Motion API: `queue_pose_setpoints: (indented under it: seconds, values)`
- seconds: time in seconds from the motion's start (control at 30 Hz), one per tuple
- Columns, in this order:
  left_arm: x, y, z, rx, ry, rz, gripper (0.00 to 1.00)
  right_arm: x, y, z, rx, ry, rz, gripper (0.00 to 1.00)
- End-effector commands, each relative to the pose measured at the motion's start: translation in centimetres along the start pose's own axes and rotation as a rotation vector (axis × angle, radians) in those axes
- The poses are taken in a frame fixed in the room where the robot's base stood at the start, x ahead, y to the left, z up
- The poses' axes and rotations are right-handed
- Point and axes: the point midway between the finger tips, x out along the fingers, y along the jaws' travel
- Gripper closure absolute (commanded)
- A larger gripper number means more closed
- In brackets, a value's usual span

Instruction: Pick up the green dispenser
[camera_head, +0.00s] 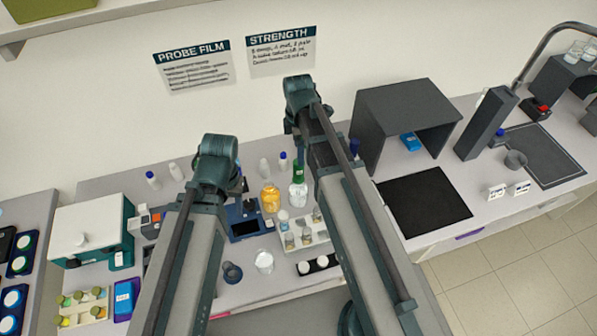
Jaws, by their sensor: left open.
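A slim green item (298,170), which looks like the green dispenser, stands upright on the bench just left of my right arm. A clear bottle (298,195) stands in front of it and hides its lower part. My left gripper (242,188) is small and dark, partly hidden behind my left arm. It is open and over the bench by a blue device, left of the green item and apart from it. Nothing shows between its fingers. My right arm rises close beside the green item, and its gripper does not show.
An amber bottle (270,197) and the blue device (243,228) stand left of the clear bottle. A white rack (296,244) with small jars is in front. White bottles (153,181) stand along the back. A dark open-fronted hood (404,113) and black mat (424,202) lie to the right.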

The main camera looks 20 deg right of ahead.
Motion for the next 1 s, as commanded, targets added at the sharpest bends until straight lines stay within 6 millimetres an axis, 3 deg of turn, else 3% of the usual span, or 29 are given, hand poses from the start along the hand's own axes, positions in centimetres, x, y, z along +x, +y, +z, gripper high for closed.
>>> queue_pose_setpoints:
  seconds: [0.03,0.2,0.47,0.67,1.0]
  values:
    - [-0.9,-0.1,0.1,-0.002,0.0,0.0,0.5,-1.0,1.2,-0.3,-0.072,-0.01,-0.032,0.18]
    - [-1.9,-0.1,0.1,-0.009,-0.001,0.001,0.5,-2.2,2.0,-0.6,-0.284,-0.029,-0.132,0.18]
    - [-1.7,-0.1,0.1,-0.011,-0.001,0.001,0.5,-2.1,1.7,-0.6,-0.351,-0.031,-0.164,0.18]
    - [-0.2,0.0,0.0,-0.004,0.0,0.001,0.5,-0.6,1.5,-0.6,-0.349,-0.031,-0.163,0.18]
    - [4.5,0.4,-0.3,0.008,0.002,-0.001,0.5,4.1,0.8,-0.3,-0.348,-0.031,-0.162,0.18]
